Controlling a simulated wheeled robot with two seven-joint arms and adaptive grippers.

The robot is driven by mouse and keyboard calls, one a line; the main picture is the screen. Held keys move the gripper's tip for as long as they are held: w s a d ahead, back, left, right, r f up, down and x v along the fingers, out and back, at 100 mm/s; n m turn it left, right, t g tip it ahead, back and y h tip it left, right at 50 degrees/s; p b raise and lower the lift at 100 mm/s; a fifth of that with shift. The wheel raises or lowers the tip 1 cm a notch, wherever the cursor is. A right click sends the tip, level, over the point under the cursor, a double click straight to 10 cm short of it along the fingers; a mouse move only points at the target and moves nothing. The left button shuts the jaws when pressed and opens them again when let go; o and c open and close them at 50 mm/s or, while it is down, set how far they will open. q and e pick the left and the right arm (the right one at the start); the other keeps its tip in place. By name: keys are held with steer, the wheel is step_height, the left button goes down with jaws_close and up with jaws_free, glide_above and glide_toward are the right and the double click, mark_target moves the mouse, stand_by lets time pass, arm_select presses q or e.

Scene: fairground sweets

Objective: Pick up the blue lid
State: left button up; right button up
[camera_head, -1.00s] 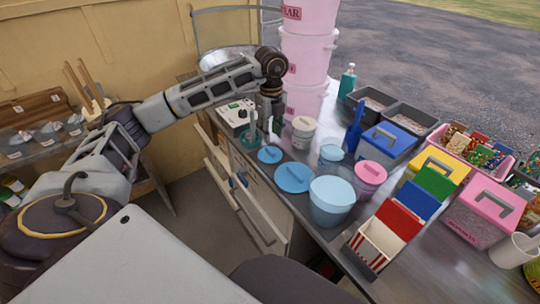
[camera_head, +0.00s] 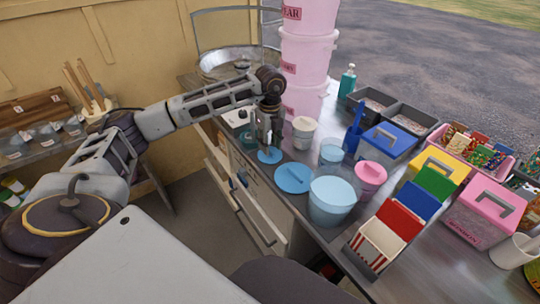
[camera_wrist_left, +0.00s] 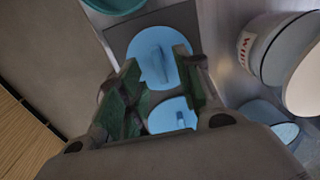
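A small round blue lid with a raised grip bar (camera_head: 269,157) lies flat near the left edge of the counter. It also shows in the left wrist view (camera_wrist_left: 158,42). My left gripper (camera_head: 267,142) points down just above this lid and partly hides it. In the wrist view its fingers (camera_wrist_left: 157,88) are apart with nothing between them, and the lid shows beyond their tips. A larger blue lid (camera_head: 294,178) lies nearer to me, partly hidden by the gripper in the wrist view (camera_wrist_left: 170,115). My right gripper is not in view.
A teal pot (camera_wrist_left: 117,4) is beside the small lid. Stacked pink buckets (camera_head: 308,55) rise behind.

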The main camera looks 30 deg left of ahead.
arm_select(q)
steer(key=shift+f, duration=1.3)
jaws_close()
